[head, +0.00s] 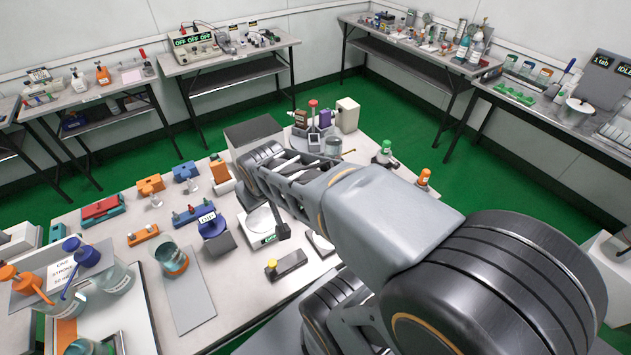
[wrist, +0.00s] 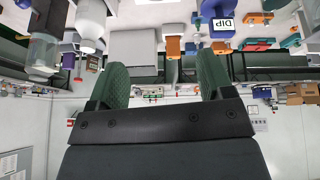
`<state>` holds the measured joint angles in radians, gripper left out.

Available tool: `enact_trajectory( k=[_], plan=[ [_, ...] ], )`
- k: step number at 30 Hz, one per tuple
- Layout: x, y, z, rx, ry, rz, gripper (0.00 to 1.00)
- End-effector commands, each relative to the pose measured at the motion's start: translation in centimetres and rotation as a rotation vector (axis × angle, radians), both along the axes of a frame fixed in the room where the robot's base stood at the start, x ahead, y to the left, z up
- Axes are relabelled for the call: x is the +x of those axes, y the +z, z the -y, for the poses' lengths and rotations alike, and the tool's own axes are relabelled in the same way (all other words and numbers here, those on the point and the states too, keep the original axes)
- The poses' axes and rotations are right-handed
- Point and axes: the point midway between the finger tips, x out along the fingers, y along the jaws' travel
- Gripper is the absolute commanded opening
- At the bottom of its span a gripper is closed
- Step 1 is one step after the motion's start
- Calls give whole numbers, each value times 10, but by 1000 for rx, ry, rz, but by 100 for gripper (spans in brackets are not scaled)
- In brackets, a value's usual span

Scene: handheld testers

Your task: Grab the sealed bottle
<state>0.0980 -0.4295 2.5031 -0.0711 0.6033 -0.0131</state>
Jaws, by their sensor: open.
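I cannot tell for certain which container is the sealed bottle. A small bottle with a green cap (head: 385,151) stands upright at the table's right side, beyond my arm. In the head view my arm hides much of the table's right side.
The near table holds a grey box (head: 254,132), a round stand with tools (head: 316,140), a small scale (head: 262,226), orange and blue blocks, and beakers at the left. A grey mat (head: 190,287) is mostly bare. Cluttered benches line the walls; green floor lies between.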

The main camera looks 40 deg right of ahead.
Motion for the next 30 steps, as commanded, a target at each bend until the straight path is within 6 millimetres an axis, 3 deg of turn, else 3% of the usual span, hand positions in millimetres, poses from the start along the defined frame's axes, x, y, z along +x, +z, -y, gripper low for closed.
enact_trajectory(
  k=[3,6,8,12,18,25,30],
  plan=[
    [34,-21,44,-56,-44,68,86],
    [53,-46,82,-95,-58,155,95],
    [58,-62,103,-112,-65,207,100],
    [55,-95,137,-117,-80,338,100],
    [33,-123,157,-87,-122,519,100],
    [9,-133,161,-59,-184,663,100],
    [8,-139,163,-55,-203,713,100]
  ],
)
